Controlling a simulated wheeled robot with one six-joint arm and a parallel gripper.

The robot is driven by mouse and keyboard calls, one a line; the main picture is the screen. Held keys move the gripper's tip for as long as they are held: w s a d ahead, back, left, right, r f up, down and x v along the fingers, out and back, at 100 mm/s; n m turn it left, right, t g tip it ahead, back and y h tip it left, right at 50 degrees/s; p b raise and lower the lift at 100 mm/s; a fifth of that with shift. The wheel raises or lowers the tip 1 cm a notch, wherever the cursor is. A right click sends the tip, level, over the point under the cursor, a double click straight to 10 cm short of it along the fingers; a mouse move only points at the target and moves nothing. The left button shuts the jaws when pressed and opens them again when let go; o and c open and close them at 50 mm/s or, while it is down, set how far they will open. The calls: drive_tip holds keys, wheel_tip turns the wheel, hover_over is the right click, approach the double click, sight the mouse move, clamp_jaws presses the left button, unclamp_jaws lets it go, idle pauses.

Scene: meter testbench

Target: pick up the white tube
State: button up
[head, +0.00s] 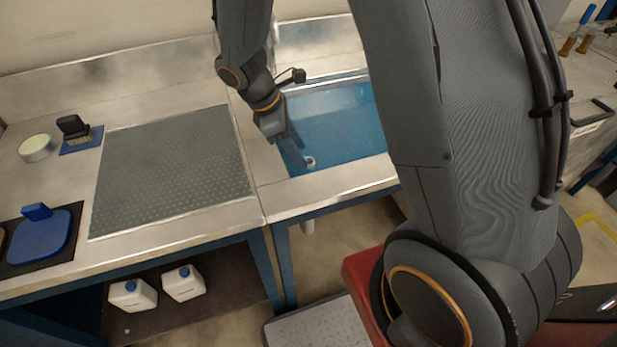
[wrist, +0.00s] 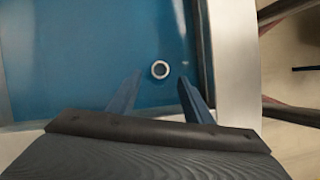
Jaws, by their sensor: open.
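The white tube (head: 310,162) is in the blue basin (head: 340,120), near its front left corner in the head view. In the wrist view the white tube (wrist: 160,69) shows end-on as a small pale ring with a dark centre, so it seems to stand upright. My gripper (head: 293,145) is over the left side of the basin, close to the tube. In the wrist view my gripper (wrist: 158,88) is open, with one blue finger to each side of the ring and nothing between them held. I cannot tell the height of the fingertips above the tube.
The basin's metal front rim (head: 330,181) lies close to the tube. A grey perforated mat (head: 172,168) covers the bench to the left. A black-handled brush (head: 75,130), a round white dish (head: 36,148) and a blue plate (head: 40,238) sit farther left.

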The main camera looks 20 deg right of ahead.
drive_tip(key=shift+p+x, duration=0.9)
drive_tip(key=shift+x, duration=2.6)
clamp_jaws()
drive_tip(key=shift+r, duration=0.1)
